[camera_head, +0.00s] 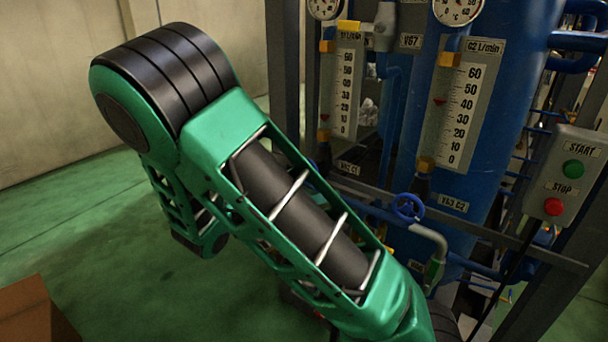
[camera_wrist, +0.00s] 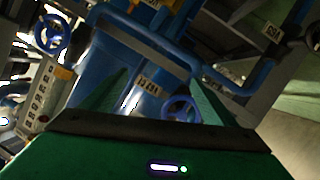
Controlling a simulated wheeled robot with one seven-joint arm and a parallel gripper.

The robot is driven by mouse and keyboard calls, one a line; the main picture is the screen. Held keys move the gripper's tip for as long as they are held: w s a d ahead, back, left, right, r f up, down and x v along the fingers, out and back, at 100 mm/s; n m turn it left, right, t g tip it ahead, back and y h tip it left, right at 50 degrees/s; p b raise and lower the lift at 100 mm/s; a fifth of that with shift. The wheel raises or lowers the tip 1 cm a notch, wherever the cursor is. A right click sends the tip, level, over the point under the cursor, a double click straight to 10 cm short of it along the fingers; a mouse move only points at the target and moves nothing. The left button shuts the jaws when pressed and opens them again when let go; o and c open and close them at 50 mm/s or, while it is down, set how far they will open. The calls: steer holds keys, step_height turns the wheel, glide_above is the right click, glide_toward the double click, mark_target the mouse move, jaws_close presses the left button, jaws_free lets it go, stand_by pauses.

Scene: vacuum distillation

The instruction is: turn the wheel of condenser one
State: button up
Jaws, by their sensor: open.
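In the head view, a small blue handwheel (camera_head: 407,208) sits low on the pipework, left of a label reading C2. A label reading C1 (camera_head: 348,167) is on the frame to its left; a wheel beside it cannot be made out, as my green arm covers much of that area. In the wrist view, my gripper (camera_wrist: 155,88) is open and empty, its two green fingers apart. A blue wheel (camera_wrist: 180,99) shows beyond the jaws, near the right finger. Another blue wheel (camera_wrist: 52,33) is at the upper left. I cannot tell which wheel belongs to condenser one.
Two flow gauges, C1 (camera_head: 343,90) and C2 (camera_head: 460,108), stand before a large blue column (camera_head: 505,105). A start/stop box (camera_head: 566,178) is at the right. Blue pipes and metal frame bars surround the wheels. Green floor (camera_head: 65,215) is open at the left.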

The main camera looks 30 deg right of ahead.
steer(key=w+a+r+t+h, duration=0.25)
steer(key=w+a+t, duration=0.2)
steer(key=a, duration=0.25)
steer(key=shift+n, duration=0.4)
steer(key=x, duration=1)
steer(key=shift+d+f, duration=0.2)
steer(key=shift+d, duration=0.2)
steer(key=c, duration=1)
steer(key=shift+a, duration=0.2)
steer(key=shift+c, duration=0.2)
steer(key=shift+d, duration=0.15)
